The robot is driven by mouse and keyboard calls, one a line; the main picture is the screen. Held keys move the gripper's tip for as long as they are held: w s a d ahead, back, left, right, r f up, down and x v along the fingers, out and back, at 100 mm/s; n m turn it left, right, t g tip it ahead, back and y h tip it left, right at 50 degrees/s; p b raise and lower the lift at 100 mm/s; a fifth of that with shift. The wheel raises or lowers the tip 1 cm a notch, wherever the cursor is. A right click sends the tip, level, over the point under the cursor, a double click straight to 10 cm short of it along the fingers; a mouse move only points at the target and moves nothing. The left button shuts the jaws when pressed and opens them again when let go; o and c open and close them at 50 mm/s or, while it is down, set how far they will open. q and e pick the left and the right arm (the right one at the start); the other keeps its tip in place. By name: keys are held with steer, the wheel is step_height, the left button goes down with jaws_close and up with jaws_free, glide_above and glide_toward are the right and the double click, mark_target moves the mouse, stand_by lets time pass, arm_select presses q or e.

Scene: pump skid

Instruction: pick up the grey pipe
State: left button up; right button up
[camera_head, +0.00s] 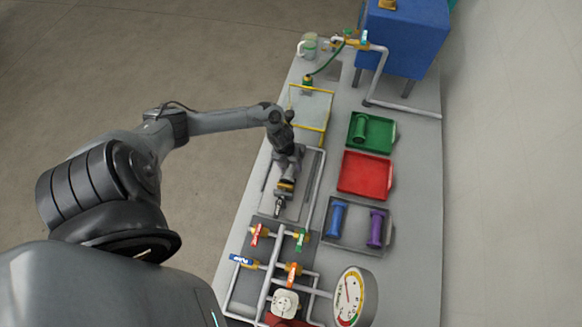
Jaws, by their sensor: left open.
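My left gripper (279,208) hangs over a dark grey plate (266,206) on the left half of the skid. Its jaws point down the picture toward the valves, and they look small and partly shaded. I see nothing clearly held in them. No loose grey pipe can be told for sure; one may be hidden under my left wrist. Fixed light grey pipework (316,195) runs just right of the gripper and down to the valves. My right gripper is not in view.
A green tray (385,147) holds a green cylinder, a red tray (372,176) looks empty, and a grey tray (358,244) holds blue (336,219) and purple (376,229) cylinders. Red (256,235) and green (301,240) valve handles and a gauge (350,297) stand near. The right strip is clear.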

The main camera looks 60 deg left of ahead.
arm_select(q)
steer(key=shift+f, duration=0.45)
steer(key=shift+w, duration=0.1)
jaws_close()
steer(key=shift+r, duration=0.1)
